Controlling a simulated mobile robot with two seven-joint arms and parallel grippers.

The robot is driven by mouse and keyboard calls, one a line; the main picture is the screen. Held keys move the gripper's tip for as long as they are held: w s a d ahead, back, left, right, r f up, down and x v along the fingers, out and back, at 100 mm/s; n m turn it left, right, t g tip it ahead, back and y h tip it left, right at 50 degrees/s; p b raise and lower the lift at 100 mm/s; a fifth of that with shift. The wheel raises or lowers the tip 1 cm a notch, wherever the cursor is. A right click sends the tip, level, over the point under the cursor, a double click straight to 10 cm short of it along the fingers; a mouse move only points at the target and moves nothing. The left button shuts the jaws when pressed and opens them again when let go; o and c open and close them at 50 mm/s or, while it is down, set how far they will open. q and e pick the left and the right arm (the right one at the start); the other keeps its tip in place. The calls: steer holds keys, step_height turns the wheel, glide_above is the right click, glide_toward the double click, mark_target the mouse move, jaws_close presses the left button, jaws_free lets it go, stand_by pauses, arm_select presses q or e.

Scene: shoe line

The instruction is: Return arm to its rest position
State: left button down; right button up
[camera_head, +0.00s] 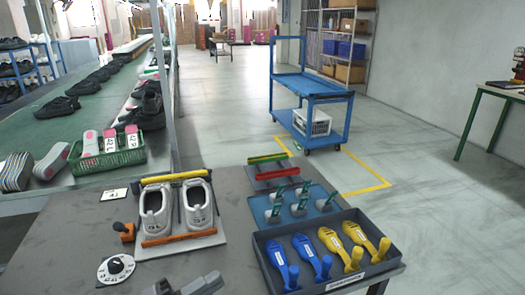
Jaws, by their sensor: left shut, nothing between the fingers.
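My left gripper (190,285) shows only in part at the bottom edge, in front of the near edge of the grey table (70,235). It is shut with nothing in it. The rest of that arm is out of the picture. My right gripper is not in view. A pair of light grey shoe shapes (153,212) stands on a white board in the middle of the table, between a yellow bar (175,177) and an orange bar (180,239), apart from my gripper.
A dark tray (262,262) with blue and yellow tools stands at the table's right. Behind it are a blue tray (257,205) and colored bars. A dial (116,268) lies at left. A green basket (78,165) stands on the conveyor. A blue cart (310,85) stands beyond.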

arm_select(q)
steer(key=s+a+f+n+y, duration=0.5)
steer(key=s+f+n+y, duration=0.1)
steer(key=f+n, duration=0.4)
steer(key=s+a+f+n+y, duration=0.5)
steer(key=s+f+n+y, duration=0.2)
steer(key=f+n, duration=0.4)
steer(key=shift+s+a+n+g+y, duration=0.15)
steer(key=shift+s+n+g+y, duration=0.2)
steer(key=shift+n+y, duration=0.3)
steer(key=shift+w, duration=0.15)
